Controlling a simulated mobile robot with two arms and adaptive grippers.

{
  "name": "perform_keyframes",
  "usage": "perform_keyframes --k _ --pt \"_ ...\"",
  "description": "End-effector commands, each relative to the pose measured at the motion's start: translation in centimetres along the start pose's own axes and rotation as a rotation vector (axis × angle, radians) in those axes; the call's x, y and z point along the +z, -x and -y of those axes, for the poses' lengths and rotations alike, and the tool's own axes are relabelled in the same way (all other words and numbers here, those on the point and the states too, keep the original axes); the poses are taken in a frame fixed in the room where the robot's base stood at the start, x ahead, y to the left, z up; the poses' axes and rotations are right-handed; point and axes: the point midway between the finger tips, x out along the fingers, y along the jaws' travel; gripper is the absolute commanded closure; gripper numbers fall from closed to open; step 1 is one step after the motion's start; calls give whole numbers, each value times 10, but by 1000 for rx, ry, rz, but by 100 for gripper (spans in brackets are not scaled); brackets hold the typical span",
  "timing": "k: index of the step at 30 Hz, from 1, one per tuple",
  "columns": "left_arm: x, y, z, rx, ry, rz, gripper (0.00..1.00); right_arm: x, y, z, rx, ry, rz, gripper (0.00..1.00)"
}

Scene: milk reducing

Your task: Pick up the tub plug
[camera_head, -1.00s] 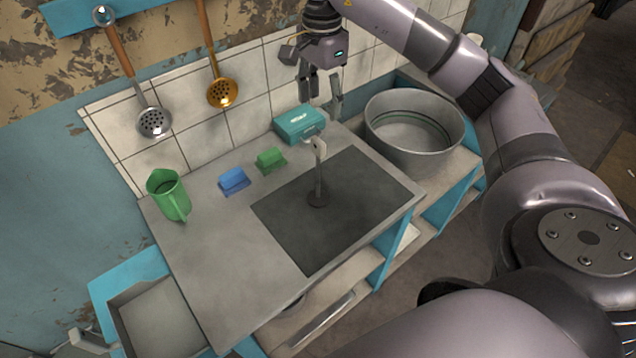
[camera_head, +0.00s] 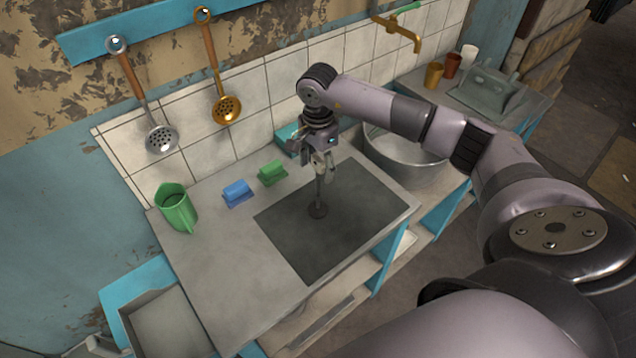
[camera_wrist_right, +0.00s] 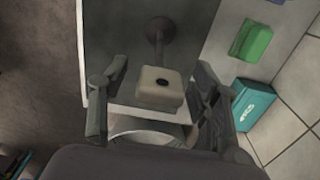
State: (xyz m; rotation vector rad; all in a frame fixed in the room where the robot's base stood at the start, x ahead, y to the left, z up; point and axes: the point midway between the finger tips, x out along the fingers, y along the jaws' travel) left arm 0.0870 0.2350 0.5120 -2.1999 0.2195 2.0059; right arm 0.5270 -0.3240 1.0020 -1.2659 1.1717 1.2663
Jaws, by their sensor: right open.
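The tub plug (camera_head: 318,193) stands upright on the dark square area (camera_head: 352,238) of the counter, with a thin stem and a dark round base. In the right wrist view its pale block-shaped handle (camera_wrist_right: 161,90) lies between the two fingers, with the base (camera_wrist_right: 160,30) beyond it. My right gripper (camera_head: 319,168) is above the plug, fingers pointing down around its top. The right wrist view shows the gripper (camera_wrist_right: 157,75) open, with gaps on both sides of the handle. The gripper partly hides the handle in the head view. My left gripper is not in view.
A blue sponge (camera_head: 237,193), a green sponge (camera_head: 272,173) and a green jug (camera_head: 176,208) stand left of the plug. A teal box (camera_wrist_right: 256,104) is behind the gripper. A metal basin (camera_head: 405,173) is at right. The front left counter is clear.

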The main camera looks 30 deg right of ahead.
Motion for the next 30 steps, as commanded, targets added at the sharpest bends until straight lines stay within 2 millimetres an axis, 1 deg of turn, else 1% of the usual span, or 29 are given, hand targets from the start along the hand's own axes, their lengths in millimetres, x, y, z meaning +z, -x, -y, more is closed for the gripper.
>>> perform_keyframes --k 7,8,30 --pt "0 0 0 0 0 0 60 0 -3 0 -2 1 0 43" --pt "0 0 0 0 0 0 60 0 -3 0 -2 0 0 45" --pt "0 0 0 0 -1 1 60 0 -2 0 -2 0 0 94"
